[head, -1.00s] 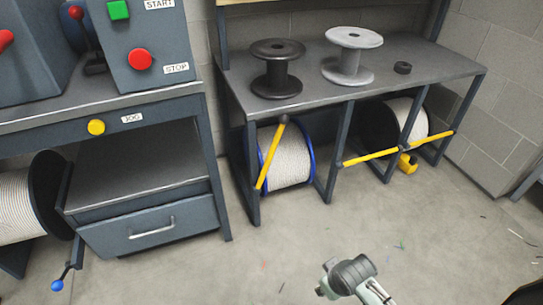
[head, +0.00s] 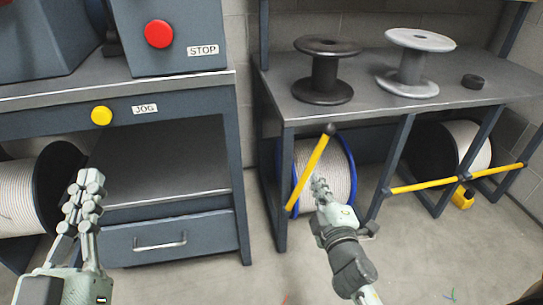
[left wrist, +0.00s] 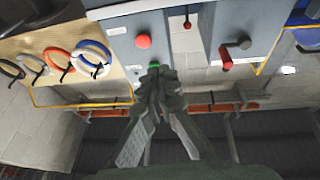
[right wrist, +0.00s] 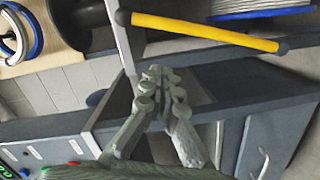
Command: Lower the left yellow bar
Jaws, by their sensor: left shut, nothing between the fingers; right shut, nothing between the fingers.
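The left yellow bar (head: 309,172) is steeply tilted in front of a cable reel with blue flanges (head: 343,170), under the shelf table. Its dark-capped end is at the top right and its lower end is at the left post. It also crosses the top of the right wrist view (right wrist: 205,31). My right gripper (head: 320,186) is shut and empty, just right of the bar in the head view; I cannot tell whether they touch. My left gripper (head: 88,185) is shut and empty, in front of the left workbench, away from the bar.
Another yellow bar (head: 425,185) lies nearly level across the right bays, with a yellow piece (head: 462,198) below it. A black spool (head: 325,75) and a grey spool (head: 412,65) stand on the table. The workbench drawer (head: 150,240) is closed. Floor space in front is clear.

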